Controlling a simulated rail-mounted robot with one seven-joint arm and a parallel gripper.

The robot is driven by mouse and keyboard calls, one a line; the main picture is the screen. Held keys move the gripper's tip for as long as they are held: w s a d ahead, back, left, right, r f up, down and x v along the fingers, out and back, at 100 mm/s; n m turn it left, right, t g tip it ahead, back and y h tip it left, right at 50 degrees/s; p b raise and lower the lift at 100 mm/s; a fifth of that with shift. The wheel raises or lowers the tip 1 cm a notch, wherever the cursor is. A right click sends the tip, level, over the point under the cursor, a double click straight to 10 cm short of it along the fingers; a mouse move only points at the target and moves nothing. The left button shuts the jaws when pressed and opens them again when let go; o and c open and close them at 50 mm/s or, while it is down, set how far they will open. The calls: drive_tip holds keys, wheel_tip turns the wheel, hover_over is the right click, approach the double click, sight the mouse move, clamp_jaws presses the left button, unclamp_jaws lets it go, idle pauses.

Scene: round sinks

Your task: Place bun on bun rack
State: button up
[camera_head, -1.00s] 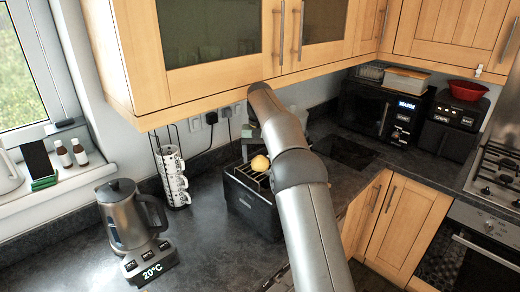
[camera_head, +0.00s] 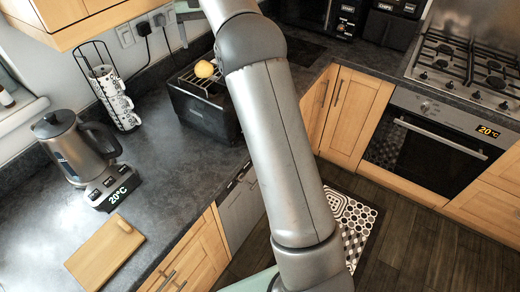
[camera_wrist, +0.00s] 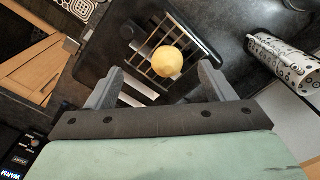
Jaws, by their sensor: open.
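The bun (camera_head: 204,69) is a small round yellow piece resting on the bun rack (camera_head: 188,79), a wire grid on top of a black toaster (camera_head: 197,108). In the wrist view the bun (camera_wrist: 168,61) lies on the bars of the rack (camera_wrist: 142,65). My gripper (camera_wrist: 160,80) is open, its two grey fingers apart on either side of the bun in the picture. The fingers do not appear to press on it, and the depth between them and the bun is hard to tell. In the head view my arm hides part of the area beside the toaster.
A kettle (camera_head: 72,148) on a base reading 20°C stands left of the toaster. A mug stand (camera_head: 112,97) is behind it. A wooden board (camera_head: 105,252) lies at the counter's front. A hob (camera_head: 465,65) is at the right.

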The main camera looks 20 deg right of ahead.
drive_tip(key=s+f+n, duration=0.1)
drive_tip(key=s+f, duration=0.1)
drive_tip(key=s, duration=1.3)
drive_tip(key=s+f, duration=0.3)
drive_tip(key=s, duration=1.2)
drive_tip(key=s+f+t, duration=0.1)
drive_tip(key=s+f, duration=0.6)
drive_tip(key=s, duration=0.4)
drive_tip(key=shift+a+n, duration=0.15)
drive_tip(key=shift+n, duration=0.25)
